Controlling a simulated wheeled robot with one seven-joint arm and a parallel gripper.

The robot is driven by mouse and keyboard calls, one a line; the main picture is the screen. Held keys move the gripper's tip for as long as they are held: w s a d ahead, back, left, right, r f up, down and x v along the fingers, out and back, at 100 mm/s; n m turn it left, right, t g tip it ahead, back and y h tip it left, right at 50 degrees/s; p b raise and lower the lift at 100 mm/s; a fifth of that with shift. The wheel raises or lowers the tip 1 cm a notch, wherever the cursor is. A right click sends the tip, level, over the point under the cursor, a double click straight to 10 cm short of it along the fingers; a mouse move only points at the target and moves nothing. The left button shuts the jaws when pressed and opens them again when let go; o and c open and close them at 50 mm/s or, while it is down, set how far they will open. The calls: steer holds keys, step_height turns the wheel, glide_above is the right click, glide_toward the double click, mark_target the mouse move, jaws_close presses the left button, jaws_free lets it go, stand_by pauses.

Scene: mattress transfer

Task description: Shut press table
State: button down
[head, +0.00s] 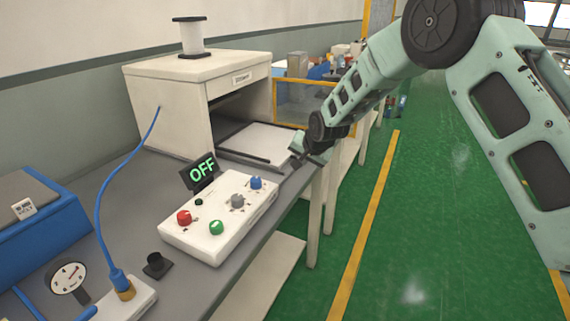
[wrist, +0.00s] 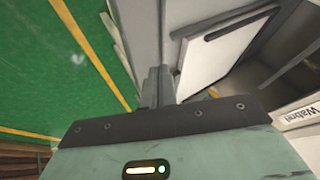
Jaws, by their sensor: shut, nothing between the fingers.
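The white press (head: 190,95) is a box with an open front on the workbench. Its flat press table (head: 262,138) sticks out of the opening, pulled out, with a dark bar along its near side. The table also shows in the wrist view (wrist: 215,62), with the dark bar (wrist: 237,23) across it. My gripper (head: 299,150) is shut and empty at the outer end of the table, close to its front edge. In the wrist view its fingers (wrist: 158,86) are together beside that edge; I cannot tell whether they touch it.
A white control box (head: 225,222) with coloured knobs stands in front of the press, with a display (head: 202,170) reading OFF. A blue hose (head: 100,190), a gauge (head: 68,277) and a blue case (head: 35,225) are at the left. The green floor to the right is clear.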

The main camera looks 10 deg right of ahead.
steer(key=p+x, duration=0.1)
steer(key=x, duration=0.4)
steer(key=shift+w+a+f+p, duration=0.1)
steer(key=shift+w+a+p, duration=0.1)
steer(key=shift+w+a, duration=0.25)
steer(key=shift+w+a+p, duration=0.15)
steer(key=shift+w+a, duration=0.1)
steer(key=shift+a, duration=0.35)
steer(key=shift+w+a+f, duration=0.1)
steer(key=shift+w+a, duration=0.45)
steer(key=shift+a, duration=0.1)
